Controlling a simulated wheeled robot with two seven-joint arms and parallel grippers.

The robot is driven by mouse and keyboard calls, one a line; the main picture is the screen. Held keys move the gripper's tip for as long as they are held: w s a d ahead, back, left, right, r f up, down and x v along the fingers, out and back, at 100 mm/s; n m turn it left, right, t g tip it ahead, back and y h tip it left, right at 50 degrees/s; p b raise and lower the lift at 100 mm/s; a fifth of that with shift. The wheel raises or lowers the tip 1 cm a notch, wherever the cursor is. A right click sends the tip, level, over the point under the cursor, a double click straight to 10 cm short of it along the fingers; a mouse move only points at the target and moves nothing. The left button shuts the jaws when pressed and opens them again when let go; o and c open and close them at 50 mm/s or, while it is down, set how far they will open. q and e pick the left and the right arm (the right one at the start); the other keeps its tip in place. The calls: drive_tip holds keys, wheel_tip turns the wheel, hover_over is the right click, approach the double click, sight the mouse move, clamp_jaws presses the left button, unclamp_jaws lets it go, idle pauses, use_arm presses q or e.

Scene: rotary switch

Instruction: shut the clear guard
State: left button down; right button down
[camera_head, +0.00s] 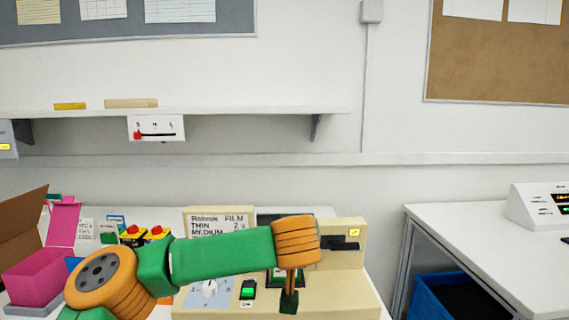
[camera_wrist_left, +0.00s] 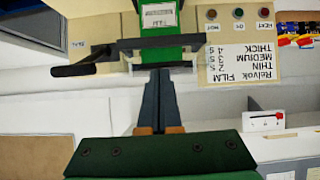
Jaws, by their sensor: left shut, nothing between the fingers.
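The beige machine (camera_head: 345,285) stands on the table in the lower middle of the head view. A dark-edged frame (camera_head: 266,218), which looks like the guard, shows at its upper middle, partly hidden behind my left arm; I cannot tell its exact angle. The wrist view, upside down, shows a dark bar and pale rim (camera_wrist_left: 185,64) beside a green labelled part (camera_wrist_left: 160,20). My left gripper (camera_head: 289,303) points down in front of the machine. Its fingers (camera_wrist_left: 159,75) are shut and empty, close to that rim; I cannot tell whether they touch it. My right gripper is out of view.
A white knob (camera_head: 209,287) and a green-lit switch (camera_head: 248,292) sit on the machine's front. A black lever (camera_head: 340,243) juts out at its right. A pink box (camera_head: 45,275) stands left, with red-buttoned yellow boxes (camera_head: 132,235) nearby. Another table (camera_head: 455,235) is at right.

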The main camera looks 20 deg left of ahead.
use_arm(q)
drive_tip(key=shift+s+d+f, duration=0.1)
drive_tip(key=shift+s+f, duration=0.15)
drive_tip(key=shift+f, duration=0.2)
drive_tip(key=shift+s+d+f, duration=0.1)
drive_tip(key=shift+s+f, duration=0.1)
drive_tip(key=shift+f, duration=0.25)
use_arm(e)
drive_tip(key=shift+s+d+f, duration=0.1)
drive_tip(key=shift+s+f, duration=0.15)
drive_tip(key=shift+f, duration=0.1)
use_arm(q)
drive_tip(key=shift+r, duration=0.15)
drive_tip(key=shift+r, duration=0.1)
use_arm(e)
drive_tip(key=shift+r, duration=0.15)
